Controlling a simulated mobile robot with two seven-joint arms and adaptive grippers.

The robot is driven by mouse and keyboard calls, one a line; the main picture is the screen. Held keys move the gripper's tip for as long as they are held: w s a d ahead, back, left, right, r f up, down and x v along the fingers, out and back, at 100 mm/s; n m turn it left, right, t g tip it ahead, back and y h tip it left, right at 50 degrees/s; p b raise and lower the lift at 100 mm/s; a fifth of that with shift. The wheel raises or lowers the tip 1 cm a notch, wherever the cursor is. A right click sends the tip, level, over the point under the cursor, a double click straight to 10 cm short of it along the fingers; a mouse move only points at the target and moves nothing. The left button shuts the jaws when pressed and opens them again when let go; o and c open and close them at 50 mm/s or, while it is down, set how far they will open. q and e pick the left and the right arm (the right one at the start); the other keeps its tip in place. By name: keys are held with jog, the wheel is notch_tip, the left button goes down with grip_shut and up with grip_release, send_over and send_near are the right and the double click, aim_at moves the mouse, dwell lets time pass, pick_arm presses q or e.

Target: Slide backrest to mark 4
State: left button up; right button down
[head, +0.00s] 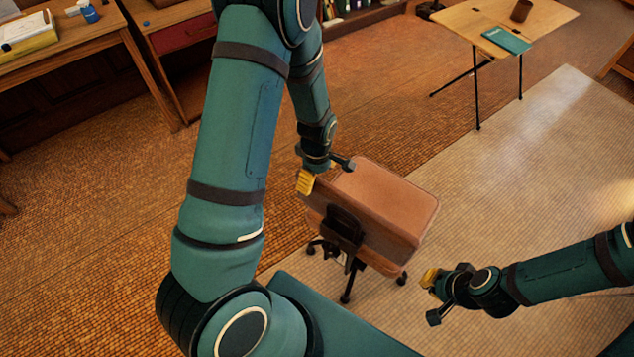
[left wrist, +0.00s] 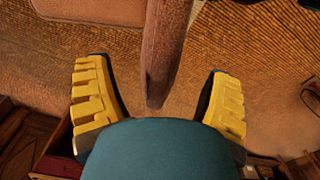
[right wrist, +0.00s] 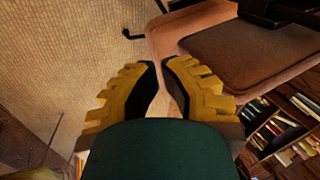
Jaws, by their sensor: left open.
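The brown backrest (head: 385,243) of a swivel chair faces me with its rear side, and a black bracket (head: 343,226) is on it. My left gripper (head: 306,182) is at the backrest's left end. In the left wrist view the backrest's edge (left wrist: 163,55) stands between the open fingers (left wrist: 158,85), with a gap on both sides. My right gripper (head: 433,282) is to the right of the chair, apart from it. In the right wrist view its fingertips (right wrist: 161,65) are close together with nothing between them. I see no numbered marks.
The chair's black wheeled base (head: 346,296) stands on the floor. A drafting table (head: 550,22) with a teal book (head: 506,40) and a cup (head: 521,10) is at the back right. Wooden desks (head: 70,35) are at the back left. The floor right of the chair is clear.

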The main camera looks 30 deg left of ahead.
pick_arm(q)
jog(key=shift+f, duration=1.35)
jog(key=c, duration=1.3)
notch_tip(320, 180, up, 5)
jog(key=p, duration=0.2)
jog(key=shift+w+f+p, duration=0.15)
jog(key=shift+p, duration=0.2)
jog(key=shift+f, duration=0.1)
jog(key=o, duration=1.3)
